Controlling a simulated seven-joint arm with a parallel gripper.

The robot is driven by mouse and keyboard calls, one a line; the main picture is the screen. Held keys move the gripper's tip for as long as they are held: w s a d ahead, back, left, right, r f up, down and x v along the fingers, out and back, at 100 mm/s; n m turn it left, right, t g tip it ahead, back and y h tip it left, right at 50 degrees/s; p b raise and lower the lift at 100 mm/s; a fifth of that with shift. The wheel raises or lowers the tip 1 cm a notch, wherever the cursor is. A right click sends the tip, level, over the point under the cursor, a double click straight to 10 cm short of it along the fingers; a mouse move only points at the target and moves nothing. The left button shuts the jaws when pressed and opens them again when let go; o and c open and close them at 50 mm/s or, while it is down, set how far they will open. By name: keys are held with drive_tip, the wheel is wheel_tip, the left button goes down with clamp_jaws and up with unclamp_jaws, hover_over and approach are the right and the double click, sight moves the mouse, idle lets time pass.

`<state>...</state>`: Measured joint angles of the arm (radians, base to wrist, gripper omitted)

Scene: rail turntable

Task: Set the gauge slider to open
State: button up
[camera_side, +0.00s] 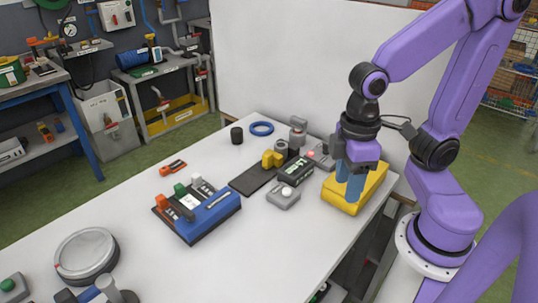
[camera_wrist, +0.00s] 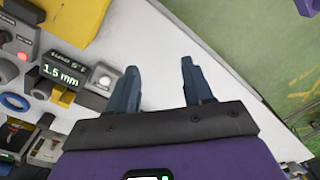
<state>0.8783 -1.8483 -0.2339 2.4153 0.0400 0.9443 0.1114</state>
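A gauge with a dark display (camera_side: 295,171) stands near the table's middle; in the wrist view its display (camera_wrist: 62,72) reads 1.5 mm. I cannot tell for sure which part is the gauge slider. My gripper (camera_side: 352,188) points down at the table's right side, in front of or over a yellow block (camera_side: 343,202). In the wrist view the two blue fingers (camera_wrist: 161,88) stand apart with nothing between them.
A small grey box with a pale button (camera_side: 283,197) is near the gauge. A blue box with coloured levers (camera_side: 212,222), a round grey dish (camera_side: 86,255), a blue ring (camera_side: 262,128) and a black cylinder (camera_side: 237,136) stand around. The table's front middle is clear.

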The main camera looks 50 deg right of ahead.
drive_tip(key=w+r+m+g, duration=0.1)
drive_tip(key=w+r+m, duration=0.1)
drive_tip(key=w+m, duration=0.8)
drive_tip(key=m+y, duration=0.3)
drive_tip(key=m, duration=0.9)
hover_over(268, 153)
drive_tip(key=s+a, duration=0.1)
drive_tip(key=s, duration=0.3)
drive_tip(key=w+d+m+t+y, duration=0.1)
drive_tip(key=w+d+m, duration=0.3)
drive_tip(key=d+m, duration=0.25)
drive_tip(key=shift+n, duration=0.45)
drive_tip(key=x, duration=1.7)
drive_tip(key=shift+w+d+f, duration=0.1)
drive_tip(key=shift+d+f, duration=0.25)
drive_tip(key=shift+a, duration=0.1)
clamp_jaws()
